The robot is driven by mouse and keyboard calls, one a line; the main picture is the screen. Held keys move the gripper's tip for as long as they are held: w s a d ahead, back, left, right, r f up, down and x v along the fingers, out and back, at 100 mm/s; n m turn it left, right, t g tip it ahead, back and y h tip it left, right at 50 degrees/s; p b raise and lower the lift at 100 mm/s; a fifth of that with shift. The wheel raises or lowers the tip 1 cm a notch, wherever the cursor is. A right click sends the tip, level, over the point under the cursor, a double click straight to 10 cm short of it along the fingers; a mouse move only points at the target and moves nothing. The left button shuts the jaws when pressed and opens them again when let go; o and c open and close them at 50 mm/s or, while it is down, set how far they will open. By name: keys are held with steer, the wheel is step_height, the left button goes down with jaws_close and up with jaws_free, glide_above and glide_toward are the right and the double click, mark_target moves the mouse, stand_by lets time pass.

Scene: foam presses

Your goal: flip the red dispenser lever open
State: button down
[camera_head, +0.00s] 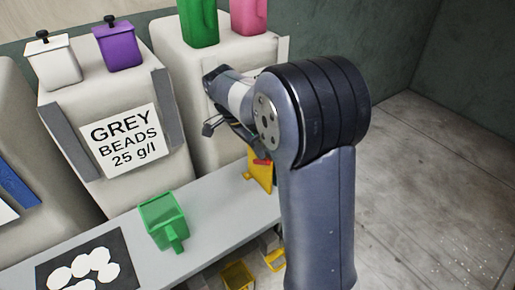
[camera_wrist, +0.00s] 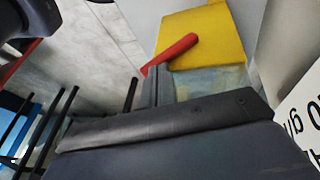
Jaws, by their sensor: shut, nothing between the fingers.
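The red lever (camera_wrist: 172,53) lies across the front of a yellow dispenser (camera_wrist: 222,36) in the wrist view. In the head view the lever (camera_head: 262,161) and the yellow dispenser (camera_head: 259,177) show just left of my arm, partly hidden by it. My gripper (camera_wrist: 155,82) is shut and empty. Its fingertips are close beside the lever's free lower end; I cannot tell whether they touch. In the head view my wrist hides most of the gripper.
A green scoop-like container (camera_head: 161,219) sits on the grey shelf (camera_head: 213,214). A "GREY BEADS" sign (camera_head: 124,141) is on a pale press. Green, purple, white and pink containers stand on the presses. Yellow items lie below the shelf. The floor at right (camera_head: 440,180) is clear.

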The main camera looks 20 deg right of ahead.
steer(key=shift+f, duration=0.1)
steer(key=shift+s+d+f+b, duration=0.2)
steer(key=shift+s+f+b, duration=0.4)
steer(key=shift+b, duration=0.1)
steer(key=shift+s+d+f, duration=0.1)
steer(key=shift+s, duration=0.15)
